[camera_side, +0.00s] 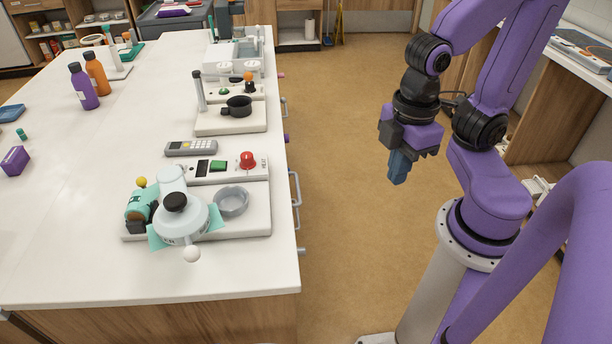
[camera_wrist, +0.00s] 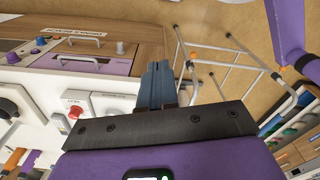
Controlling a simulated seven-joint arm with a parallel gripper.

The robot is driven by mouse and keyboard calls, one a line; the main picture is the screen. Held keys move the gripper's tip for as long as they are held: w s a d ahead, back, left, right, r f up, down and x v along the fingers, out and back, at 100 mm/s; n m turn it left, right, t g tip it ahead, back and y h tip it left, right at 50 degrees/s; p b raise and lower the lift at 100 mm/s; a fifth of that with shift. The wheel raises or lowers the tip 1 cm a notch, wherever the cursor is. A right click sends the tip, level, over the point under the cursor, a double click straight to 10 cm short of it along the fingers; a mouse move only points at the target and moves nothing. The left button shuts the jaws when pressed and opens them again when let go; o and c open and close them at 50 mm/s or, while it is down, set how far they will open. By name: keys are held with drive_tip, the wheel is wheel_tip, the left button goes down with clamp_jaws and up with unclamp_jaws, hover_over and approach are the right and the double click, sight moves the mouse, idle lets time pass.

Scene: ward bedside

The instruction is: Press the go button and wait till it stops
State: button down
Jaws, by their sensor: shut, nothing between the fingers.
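No "go" label is legible; I cannot tell for certain which button is the go button. In the wrist view a red button (camera_wrist: 75,112) shows left of my fingers. My gripper (camera_side: 398,180) hangs over the floor, right of the bench and well apart from the panel. Its blue fingers are together and empty; they also show in the wrist view (camera_wrist: 158,68).
Drawer handles (camera_side: 295,188) stick out from the bench side.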

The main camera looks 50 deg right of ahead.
wheel_tip(320, 180, up, 5)
drive_tip(key=w+d+r+m+t, duration=0.1)
drive_tip(key=w+d+m+t, duration=0.2)
drive_tip(key=w, duration=0.9)
drive_tip(key=w+r+m+t, duration=0.25)
drive_tip(key=w+t, duration=0.25)
drive_tip(key=w, duration=0.8)
drive_tip(key=w+d+m+t, duration=0.3)
drive_tip(key=w+d+t, duration=0.1)
drive_tip(key=w+d, duration=1.25)
drive_tip(key=s+d+f+m+g+y, duration=0.1)
drive_tip(key=s+d+f, duration=0.1)
drive_tip(key=d, duration=0.4)
drive_tip(key=s+d+f+g+y, duration=0.1)
drive_tip(key=s+d+f, duration=0.2)
drive_tip(key=d, duration=0.2)
wheel_tip(320, 180, down, 39)
drive_tip(key=shift+w+f, duration=0.15)
drive_tip(key=shift+f, duration=0.05)
drive_tip(key=shift+w, duration=0.1)
drive_tip(key=w+a, duration=0.6)
